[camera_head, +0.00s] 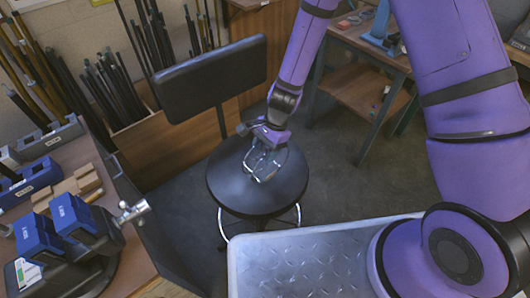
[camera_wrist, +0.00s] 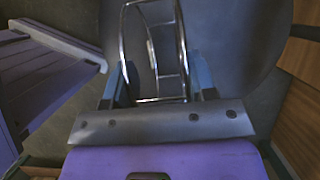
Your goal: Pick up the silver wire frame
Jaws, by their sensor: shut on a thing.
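The silver wire frame (camera_wrist: 181,50) is made of thin shiny curved rods joined by crossbars. In the wrist view it stands between my gripper's two fingers (camera_wrist: 157,90), and the fingers are shut on it. In the head view my gripper (camera_head: 262,147) is over the round dark seat of a stool (camera_head: 230,192), and the wire frame (camera_head: 262,172) shows small just below it, over the seat. I cannot tell whether the frame touches the seat. Part of the frame runs out of the top of the wrist view.
The stool's dark backrest (camera_head: 212,78) rises behind the gripper. A workbench (camera_head: 45,215) with blue tools stands at the left, and a wooden table (camera_head: 370,45) at the upper right. Bundles of rods lean on the back wall. Open floor (camera_head: 365,165) lies right of the stool.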

